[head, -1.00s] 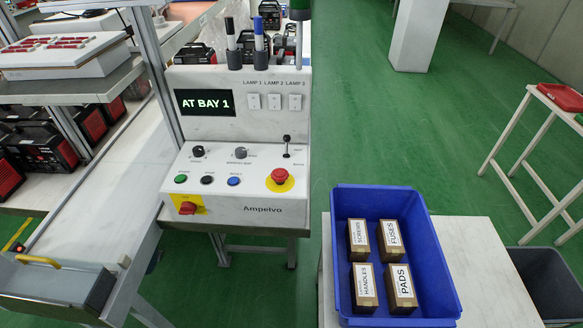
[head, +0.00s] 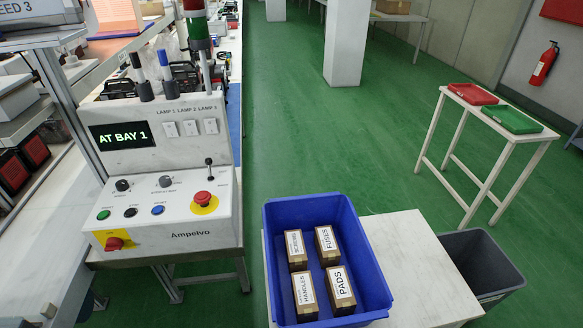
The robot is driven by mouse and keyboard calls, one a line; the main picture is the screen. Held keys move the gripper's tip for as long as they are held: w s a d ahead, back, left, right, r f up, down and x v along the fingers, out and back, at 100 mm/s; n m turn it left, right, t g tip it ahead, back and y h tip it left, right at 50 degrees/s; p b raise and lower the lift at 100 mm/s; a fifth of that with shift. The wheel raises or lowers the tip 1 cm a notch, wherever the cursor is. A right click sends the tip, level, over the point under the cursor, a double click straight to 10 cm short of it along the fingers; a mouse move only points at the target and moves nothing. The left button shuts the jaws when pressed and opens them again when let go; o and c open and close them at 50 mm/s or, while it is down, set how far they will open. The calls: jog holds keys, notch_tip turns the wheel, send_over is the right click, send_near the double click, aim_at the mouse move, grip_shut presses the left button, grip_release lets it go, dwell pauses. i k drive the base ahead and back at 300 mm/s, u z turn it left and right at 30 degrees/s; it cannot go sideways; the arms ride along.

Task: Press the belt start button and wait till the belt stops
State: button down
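The control panel (head: 210,238) labelled "Ampelvo" stands at the left in the head view. Its display (head: 122,135) reads "AT BAY 1". On its sloped face are a green button (head: 103,215), a black button (head: 130,212) and a blue button (head: 157,210) in a row. Their labels are too small to read, so I cannot tell by text which is belt start. A red mushroom button (head: 203,198) on a yellow plate sits to their right. A red knob (head: 114,243) on yellow is on the front. My gripper is not in view.
A blue crate (head: 283,213) with several labelled boxes stands on a white table (head: 425,270) right of the panel. A grey bin (head: 482,262) is beside it. A small table (head: 505,142) holds red and green trays. Green floor is open behind.

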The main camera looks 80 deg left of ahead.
aim_at(103, 214)
jog(key=k, duration=1.8)
jog(key=u, duration=2.35)
jog(key=i, duration=0.5)
jog(key=u, duration=0.05)
